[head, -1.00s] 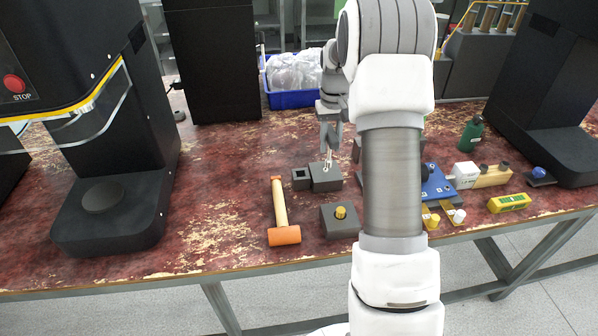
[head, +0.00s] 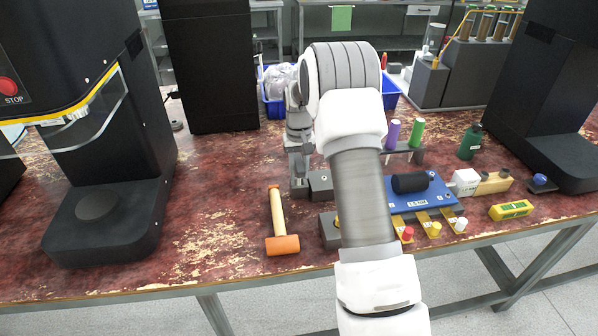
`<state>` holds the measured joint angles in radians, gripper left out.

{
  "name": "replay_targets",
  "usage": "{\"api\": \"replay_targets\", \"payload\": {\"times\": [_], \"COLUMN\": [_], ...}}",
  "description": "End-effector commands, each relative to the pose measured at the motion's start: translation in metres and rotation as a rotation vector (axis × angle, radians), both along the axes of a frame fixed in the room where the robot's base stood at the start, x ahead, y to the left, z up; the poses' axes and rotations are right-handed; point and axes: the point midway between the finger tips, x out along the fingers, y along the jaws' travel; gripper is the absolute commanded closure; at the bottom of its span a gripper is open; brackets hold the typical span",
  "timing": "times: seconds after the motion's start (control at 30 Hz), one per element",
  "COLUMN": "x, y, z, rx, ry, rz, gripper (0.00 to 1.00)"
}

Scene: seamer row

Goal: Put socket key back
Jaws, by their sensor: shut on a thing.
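My gripper (head: 299,172) points down at the left end of a grey block (head: 321,184) on the bench. It is shut on a grey thing that seems to be the socket key (head: 299,187); its outline is hard to tell from the fingers. The key's lower end is at the block's left part, where the square-holed piece is now hidden. I cannot tell whether the key is inside that opening or in front of it.
An orange-headed mallet (head: 281,225) lies just left. A second grey block (head: 328,230) is partly behind my arm. A blue fixture (head: 425,196) with a black cylinder stands right. A blue bin (head: 273,106) is behind.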

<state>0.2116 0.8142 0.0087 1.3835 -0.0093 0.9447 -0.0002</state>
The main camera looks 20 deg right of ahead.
Motion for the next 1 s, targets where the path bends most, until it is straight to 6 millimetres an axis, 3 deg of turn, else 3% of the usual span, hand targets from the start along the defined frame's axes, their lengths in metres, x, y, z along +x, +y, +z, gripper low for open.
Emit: {"api": "replay_targets", "payload": {"times": [0.17, 0.2, 0.37, 0.77, 1.0], "x": [0.0, 0.0, 0.0, 0.0, 0.001], "y": [0.0, 0.0, 0.0, 0.0, 0.0], "z": [-0.003, -0.003, -0.003, 0.007, 0.055], "rx": [0.0, 0.0, 0.0, 0.0, -0.001], "ry": [0.0, 0.0, 0.0, -0.001, -0.004], "rz": [0.0, 0.0, 0.0, 0.0, 0.001], "gripper": [1.0, 0.67, 0.38, 0.38, 0.38]}}
